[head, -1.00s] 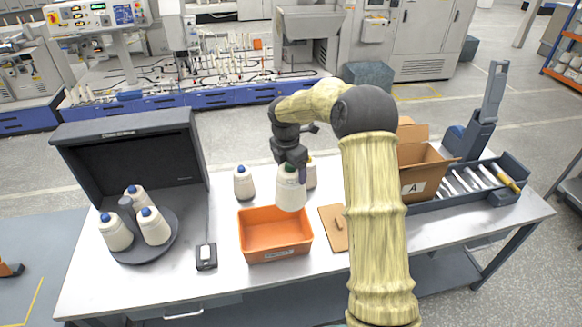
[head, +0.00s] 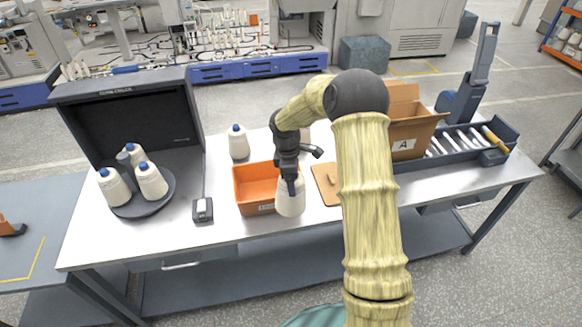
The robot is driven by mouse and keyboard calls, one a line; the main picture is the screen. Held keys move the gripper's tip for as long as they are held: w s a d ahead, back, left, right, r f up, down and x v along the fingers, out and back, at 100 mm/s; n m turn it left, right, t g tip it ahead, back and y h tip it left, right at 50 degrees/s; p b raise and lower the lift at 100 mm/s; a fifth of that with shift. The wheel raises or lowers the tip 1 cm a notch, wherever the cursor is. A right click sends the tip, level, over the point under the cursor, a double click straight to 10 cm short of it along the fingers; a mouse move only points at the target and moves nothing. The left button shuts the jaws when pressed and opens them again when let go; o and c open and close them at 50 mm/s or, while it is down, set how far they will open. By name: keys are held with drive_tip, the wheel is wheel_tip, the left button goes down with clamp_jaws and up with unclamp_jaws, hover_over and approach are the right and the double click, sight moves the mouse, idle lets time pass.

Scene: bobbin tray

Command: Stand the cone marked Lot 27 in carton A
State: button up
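My gripper (head: 291,182) points down and is shut on a white yarn cone (head: 291,202). In the picture this cone covers the right front corner of the orange bin (head: 252,207); its height above the bin or table is hard to judge. I cannot read any lot mark on it. Carton A (head: 405,147) is an open brown box with a white "A" label, standing right of my arm and partly hidden by it.
A blue-tipped cone (head: 238,142) stands behind the bin. Several cones stand on a dark round stand (head: 130,207) before a black booth (head: 125,112). A brown board (head: 325,186) lies right of the bin. A grey tray (head: 470,152) adjoins the carton.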

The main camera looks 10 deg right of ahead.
drive_tip(key=s+f+m+b, duration=0.4)
drive_tip(key=f+m, duration=0.3)
drive_tip(key=f, duration=0.2)
drive_tip(key=s+f+m+g+y+b, duration=0.1)
drive_tip(key=s+f+m+b, duration=0.3)
drive_tip(key=s+f+m, duration=0.2)
wheel_tip(320, 180, down, 3)
drive_tip(key=shift+s+f+m, duration=0.1)
drive_tip(key=shift+s+m, duration=0.05)
drive_tip(key=shift+m, duration=0.85)
